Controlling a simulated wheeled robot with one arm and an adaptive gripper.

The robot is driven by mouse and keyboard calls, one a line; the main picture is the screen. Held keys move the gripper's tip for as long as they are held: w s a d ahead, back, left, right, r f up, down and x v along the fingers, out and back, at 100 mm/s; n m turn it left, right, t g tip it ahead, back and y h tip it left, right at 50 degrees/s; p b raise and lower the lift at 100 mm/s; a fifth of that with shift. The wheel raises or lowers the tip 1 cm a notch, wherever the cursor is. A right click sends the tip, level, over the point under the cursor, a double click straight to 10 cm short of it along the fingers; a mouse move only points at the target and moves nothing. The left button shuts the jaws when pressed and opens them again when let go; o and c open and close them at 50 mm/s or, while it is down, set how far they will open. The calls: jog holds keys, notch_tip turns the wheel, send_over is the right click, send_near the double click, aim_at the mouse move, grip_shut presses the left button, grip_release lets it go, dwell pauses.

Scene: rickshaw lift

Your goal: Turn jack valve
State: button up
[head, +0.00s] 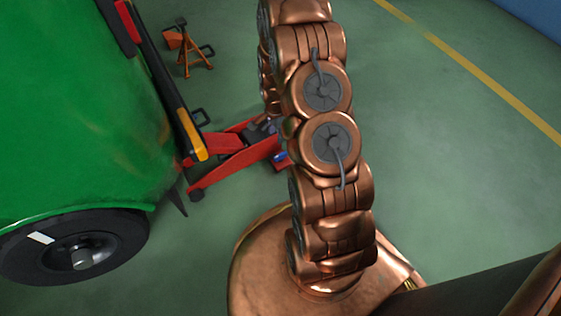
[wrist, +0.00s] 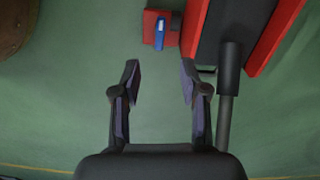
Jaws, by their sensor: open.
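The red floor jack (head: 222,152) stands on the floor beside the green vehicle in the head view. Its right end is partly hidden by my arm. A small blue part (head: 280,157), probably the jack valve, shows at that end. In the wrist view the blue lever (wrist: 160,33) sits on a small red block, left of the jack's red frame (wrist: 196,26). My gripper (wrist: 160,78) is open and empty. Its fingertips are below the blue lever in the picture and apart from it. The right finger is close to a dark rod on the jack.
The green vehicle (head: 75,110) with a black wheel (head: 78,245) fills the left of the head view. A dark bar with a yellow end (head: 190,135) leans beside it. Orange jack stands (head: 188,50) are at the back. The green floor to the right is clear.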

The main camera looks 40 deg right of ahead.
jog(key=m+b, duration=0.1)
jog(key=b, duration=0.1)
send_over(281, 155)
notch_tip(281, 155, down, 8)
jog(key=shift+w+f, duration=0.1)
jog(key=shift+w, duration=0.05)
jog(key=shift+f+b, duration=1.65)
jog(key=shift+f, duration=2.2)
grip_shut()
